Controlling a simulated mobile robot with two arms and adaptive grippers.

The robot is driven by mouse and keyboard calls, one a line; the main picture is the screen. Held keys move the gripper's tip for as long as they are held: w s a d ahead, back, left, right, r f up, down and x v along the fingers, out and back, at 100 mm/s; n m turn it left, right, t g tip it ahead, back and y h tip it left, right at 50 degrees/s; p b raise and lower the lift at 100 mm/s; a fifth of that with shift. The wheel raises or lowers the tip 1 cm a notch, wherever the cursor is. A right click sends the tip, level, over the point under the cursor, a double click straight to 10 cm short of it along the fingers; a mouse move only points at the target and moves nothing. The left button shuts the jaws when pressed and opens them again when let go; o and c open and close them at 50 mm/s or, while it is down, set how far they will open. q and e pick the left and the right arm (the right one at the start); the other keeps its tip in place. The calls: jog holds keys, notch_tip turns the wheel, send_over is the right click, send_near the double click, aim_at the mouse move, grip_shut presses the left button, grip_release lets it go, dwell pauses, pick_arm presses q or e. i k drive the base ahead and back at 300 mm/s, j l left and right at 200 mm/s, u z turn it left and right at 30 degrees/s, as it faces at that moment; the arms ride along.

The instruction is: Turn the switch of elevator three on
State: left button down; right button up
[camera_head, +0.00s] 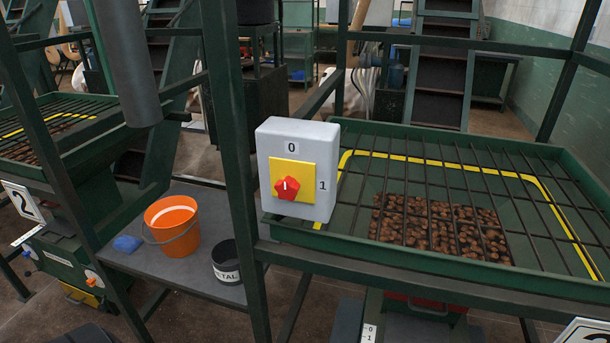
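A light grey switch box (297,140) is fixed to a dark green post near the middle of the head view. Its red rotary knob (284,189) sits on a yellow plate (305,176). A "0" is marked above the plate and a "1" to its right. The knob's exact pointing is hard to tell at this size. A number sign (585,333) at the bottom right edge is cut off, so its number is not clear. Neither of my grippers is in view.
Right of the box is a green grated hopper (400,262) with brown pieces inside. To the left, a grey shelf (180,279) bears an orange bucket (172,222), black tin (227,268) and blue cloth (127,243). A "2" sign (22,202) is at far left. Green posts flank the shelf.

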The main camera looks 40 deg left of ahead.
aim_at(287, 188)
jog(key=j+u, duration=0.15)
jog(key=u, duration=1)
